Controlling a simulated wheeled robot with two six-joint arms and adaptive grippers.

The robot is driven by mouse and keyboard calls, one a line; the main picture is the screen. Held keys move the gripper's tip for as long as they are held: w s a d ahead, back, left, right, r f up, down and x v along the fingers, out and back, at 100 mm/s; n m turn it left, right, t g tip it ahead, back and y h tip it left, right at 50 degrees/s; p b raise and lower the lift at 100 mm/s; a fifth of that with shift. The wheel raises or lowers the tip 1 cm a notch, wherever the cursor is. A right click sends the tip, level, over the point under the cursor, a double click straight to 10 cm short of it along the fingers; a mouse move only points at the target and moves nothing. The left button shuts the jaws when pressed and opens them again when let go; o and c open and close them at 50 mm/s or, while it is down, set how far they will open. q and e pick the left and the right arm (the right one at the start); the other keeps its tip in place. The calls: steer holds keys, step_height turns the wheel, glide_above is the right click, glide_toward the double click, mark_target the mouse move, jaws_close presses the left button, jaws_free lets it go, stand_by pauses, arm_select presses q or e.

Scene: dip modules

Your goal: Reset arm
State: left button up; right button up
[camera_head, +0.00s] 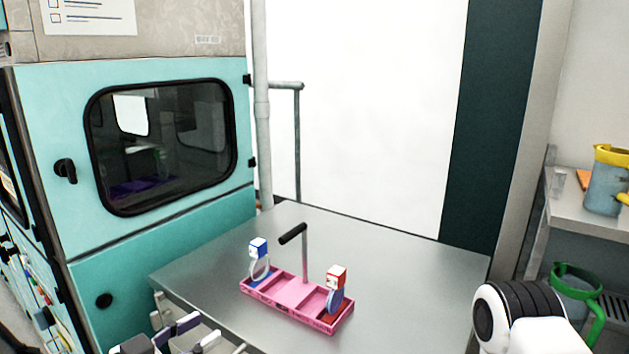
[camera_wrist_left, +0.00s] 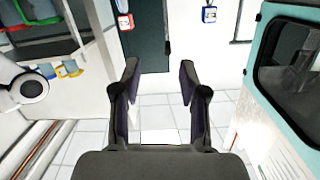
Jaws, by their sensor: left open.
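My left gripper (camera_head: 198,332) is at the bottom edge of the head view, below the table's near left edge. In the left wrist view its two dark fingers (camera_wrist_left: 159,75) stand wide apart with nothing between them. A pink carrier (camera_head: 293,288) with a post and black handle stands on the metal table, apart from the gripper. It holds a blue-and-white module (camera_head: 258,258) at its left end and a red-and-white module (camera_head: 335,289) at its right end. Both modules also show at the top of the left wrist view, red (camera_wrist_left: 126,21) and blue (camera_wrist_left: 209,14). My right gripper is out of view.
A teal machine (camera_head: 165,240) with a closed dark window stands left of the table. The metal table (camera_head: 410,265) is bare around the carrier. At the right, a shelf (camera_head: 567,211) holds a yellow-rimmed jug (camera_head: 604,185), with a green-rimmed jug (camera_head: 577,287) below.

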arm_select(q)
steer(key=s+f+n+g+y, duration=0.1)
steer(key=s+f+g+y, duration=0.2)
steer(key=f, duration=0.9)
steer(key=s+f+n+g+y, duration=0.1)
steer(key=s+f+g, duration=0.3)
steer(key=f, duration=0.8)
steer(key=s+a+f+n+g+y, duration=0.2)
steer(key=s+f+g, duration=0.1)
steer(key=s+f, duration=0.3)
steer(key=s+a+f+n+g+y, duration=0.2)
steer(key=s+f, duration=0.4)
steer(key=s, duration=0.4)
steer(key=shift+s+a+f+n+g+y, duration=0.3)
steer(key=shift+a+f+n+g+y, duration=0.15)
steer(key=shift+a+n, duration=0.35)
steer(key=shift+r, duration=0.1)
